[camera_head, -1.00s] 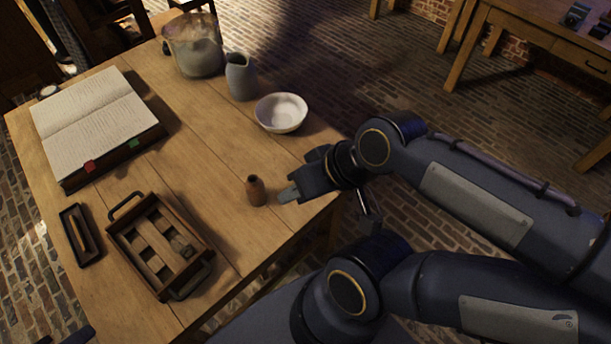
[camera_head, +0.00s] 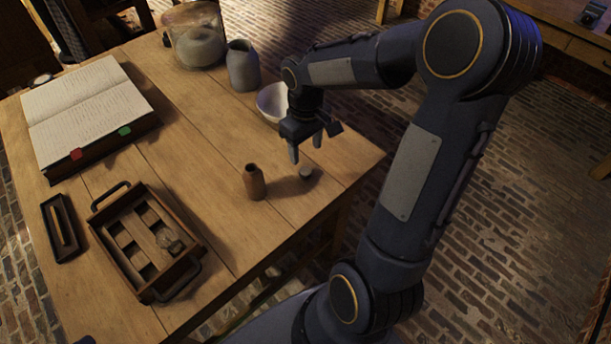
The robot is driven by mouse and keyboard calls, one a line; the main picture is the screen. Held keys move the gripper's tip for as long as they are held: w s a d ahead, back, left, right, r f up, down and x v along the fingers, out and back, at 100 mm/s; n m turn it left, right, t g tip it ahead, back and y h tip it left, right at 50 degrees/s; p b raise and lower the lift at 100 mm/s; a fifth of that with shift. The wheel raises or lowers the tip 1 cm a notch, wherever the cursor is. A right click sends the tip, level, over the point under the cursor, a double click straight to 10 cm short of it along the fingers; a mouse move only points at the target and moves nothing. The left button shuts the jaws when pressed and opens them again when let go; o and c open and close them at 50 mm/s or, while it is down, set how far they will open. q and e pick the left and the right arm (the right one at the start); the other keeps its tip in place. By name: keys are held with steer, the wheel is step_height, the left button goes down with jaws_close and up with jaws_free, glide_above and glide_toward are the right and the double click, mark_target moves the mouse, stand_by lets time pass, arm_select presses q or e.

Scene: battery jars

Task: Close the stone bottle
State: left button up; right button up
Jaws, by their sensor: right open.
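The small brown stone bottle (camera_head: 254,182) stands upright on the wooden table, and its dark mouth is open. A small grey-brown piece that looks like a stopper (camera_head: 306,172) is on the table to the right of the bottle. My right gripper (camera_head: 305,152) points down just above this piece, with its fingers apart and nothing between them. It is up and right of the bottle, not touching it. I do not make out my left gripper.
A white bowl (camera_head: 271,103) is partly hidden behind my right gripper. A grey jug (camera_head: 242,66) and a large glass jar (camera_head: 198,42) stand farther back. A slotted wooden tray (camera_head: 104,247), a narrow tray (camera_head: 47,224) and an open book (camera_head: 84,110) lie left. The table's right edge is close.

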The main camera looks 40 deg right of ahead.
mark_target(305, 170)
steer(key=shift+f, duration=1.25)
steer(key=shift+s+a+f+b, duration=0.1)
steer(key=shift+f+b, duration=0.45)
steer(key=shift+f, duration=2.05)
steer(key=shift+c, duration=0.3)
steer(key=c, duration=1)
